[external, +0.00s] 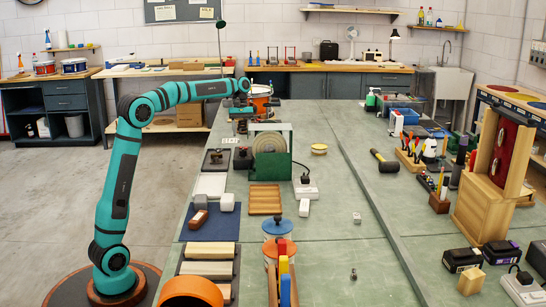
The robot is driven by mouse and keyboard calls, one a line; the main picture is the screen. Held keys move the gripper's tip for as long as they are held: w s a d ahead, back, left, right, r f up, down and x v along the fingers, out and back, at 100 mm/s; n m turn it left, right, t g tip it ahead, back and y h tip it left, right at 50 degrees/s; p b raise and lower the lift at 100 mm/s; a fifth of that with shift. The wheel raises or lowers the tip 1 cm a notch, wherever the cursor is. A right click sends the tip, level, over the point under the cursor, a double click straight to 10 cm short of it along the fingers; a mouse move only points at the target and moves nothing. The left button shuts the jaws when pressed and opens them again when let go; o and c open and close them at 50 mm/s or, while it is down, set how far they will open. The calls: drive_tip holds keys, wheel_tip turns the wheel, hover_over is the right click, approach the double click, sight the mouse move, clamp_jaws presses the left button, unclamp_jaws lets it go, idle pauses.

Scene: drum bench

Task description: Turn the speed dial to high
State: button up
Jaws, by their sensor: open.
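I cannot make out the speed dial for certain. A green machine (286,163) with a round pale disc (269,144) stands mid-bench. A small white box (305,189) with a black lead sits just to its right; any dial or marks on it are too small to read. My gripper (242,101) is at the end of the outstretched teal arm, farther back than the machine and above the bench's far left part. It is small and partly lost against the drums behind it, but its jaws are open. I see nothing held in it.
A blue-lidded tin (277,226) and a rack of coloured blocks (283,275) stand at the front. A ribbed wooden tray (265,199) lies before the machine. A mallet (384,160) and tool holders (409,156) are on the right. The bench's middle right is mostly clear.

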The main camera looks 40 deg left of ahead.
sight(243, 152)
drive_tip(key=v, duration=0.9)
drive_tip(key=s+a+n+t+h, duration=0.1)
drive_tip(key=s+n+t, duration=0.4)
drive_tip(key=n, duration=0.6)
drive_tip(key=shift+g, duration=0.7)
drive_tip(key=x, duration=1.7)
drive_tip(key=shift+s+a+f, duration=0.1)
drive_tip(key=shift+s+f, duration=0.1)
drive_tip(key=shift+s, duration=0.1)
drive_tip(key=c, duration=0.9)
drive_tip(key=shift+c, duration=0.2)
